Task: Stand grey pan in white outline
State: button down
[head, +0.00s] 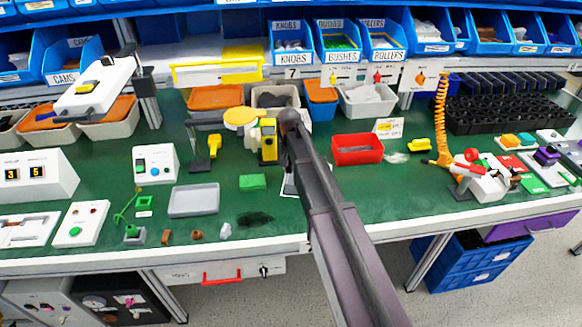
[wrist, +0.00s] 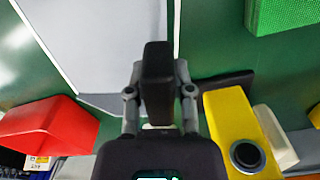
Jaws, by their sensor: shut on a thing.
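In the wrist view a flat light-grey panel, which I take for the grey pan (wrist: 105,40), spreads from my gripper (wrist: 157,85) to the upper left. The dark fingertips are closed together at its edge, holding it. Thin white lines of the white outline (wrist: 177,30) run beside the panel on the green top; whether the panel touches the table I cannot tell. In the head view my gripper (head: 288,122) is beside the yellow device, and my arm hides the pan. A short piece of the outline (head: 287,184) shows left of the arm.
A yellow device (head: 268,140) stands close to the left of my gripper, a red bin (head: 357,149) to its right. A green block (head: 252,182) and a shallow grey tray (head: 194,200) lie nearer the front left. Open green table lies right of my arm.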

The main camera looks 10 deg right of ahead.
jog(key=shift+f, duration=0.15)
jog(key=c, duration=0.5)
grip_release()
jog(key=shift+r, duration=0.2)
notch_tip(320, 180, up, 12)
jog(key=p, duration=1.2)
jog(key=shift+a, duration=0.1)
dwell(0.3)
jog(key=s+d+n, duration=0.1)
jog(key=s+d, duration=0.2)
jog(key=s, duration=0.8)
jog(key=s+d+n, duration=0.2)
jog(key=s+d, duration=0.1)
jog(key=s, duration=0.9)
jog(key=shift+d, duration=0.25)
jog(key=shift+s, duration=0.1)
